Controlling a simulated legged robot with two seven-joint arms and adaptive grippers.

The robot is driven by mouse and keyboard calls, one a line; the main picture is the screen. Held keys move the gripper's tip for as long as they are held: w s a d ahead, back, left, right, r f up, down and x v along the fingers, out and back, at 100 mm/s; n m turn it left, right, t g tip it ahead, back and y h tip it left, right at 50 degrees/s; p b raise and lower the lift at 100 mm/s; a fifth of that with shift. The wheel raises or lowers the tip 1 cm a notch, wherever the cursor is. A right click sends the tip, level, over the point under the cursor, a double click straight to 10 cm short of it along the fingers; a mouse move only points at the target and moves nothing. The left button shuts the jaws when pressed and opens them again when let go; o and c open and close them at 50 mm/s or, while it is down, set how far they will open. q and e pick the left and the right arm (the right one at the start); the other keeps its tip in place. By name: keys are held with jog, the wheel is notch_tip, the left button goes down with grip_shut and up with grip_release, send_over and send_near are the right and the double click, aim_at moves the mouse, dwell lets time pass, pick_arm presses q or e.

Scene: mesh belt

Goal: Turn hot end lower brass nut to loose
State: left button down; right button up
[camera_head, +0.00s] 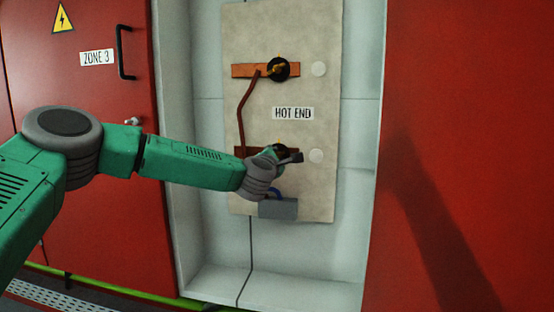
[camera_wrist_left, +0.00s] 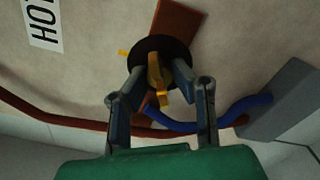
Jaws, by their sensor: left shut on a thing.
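The hot end lower brass nut (camera_wrist_left: 155,72) shows in the left wrist view, in front of a round dark disc (camera_wrist_left: 178,46) on a copper bar (camera_wrist_left: 178,20). My left gripper (camera_wrist_left: 153,78) has its two fingers on either side of the nut and is shut on it. In the head view my left gripper (camera_head: 285,156) is at the lower copper bar (camera_head: 240,152) and hides most of the nut. The upper brass nut (camera_head: 278,68) sits on the upper copper bar (camera_head: 242,70). The HOT END label (camera_head: 293,114) is between the two bars. My right gripper is not in view.
A brown cable (camera_head: 243,103) runs between the bars. A blue cable (camera_wrist_left: 250,103) leads to a grey box (camera_wrist_left: 285,100) below the lower bar. Red cabinet doors stand at left (camera_head: 90,100) and right (camera_head: 470,120) of the recessed panel (camera_head: 290,30).

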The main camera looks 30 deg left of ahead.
pick_arm(q)
jog(key=shift+f, duration=0.5)
jog(key=c, duration=1.7)
grip_release()
jog(key=shift+a+r, duration=0.1)
jog(key=shift+a, duration=0.05)
jog(key=shift+r, duration=0.2)
jog(key=shift+s+d, duration=0.2)
jog(key=shift+s, duration=0.25)
jog(key=v, duration=1.1)
jog(key=shift+a+f, duration=0.15)
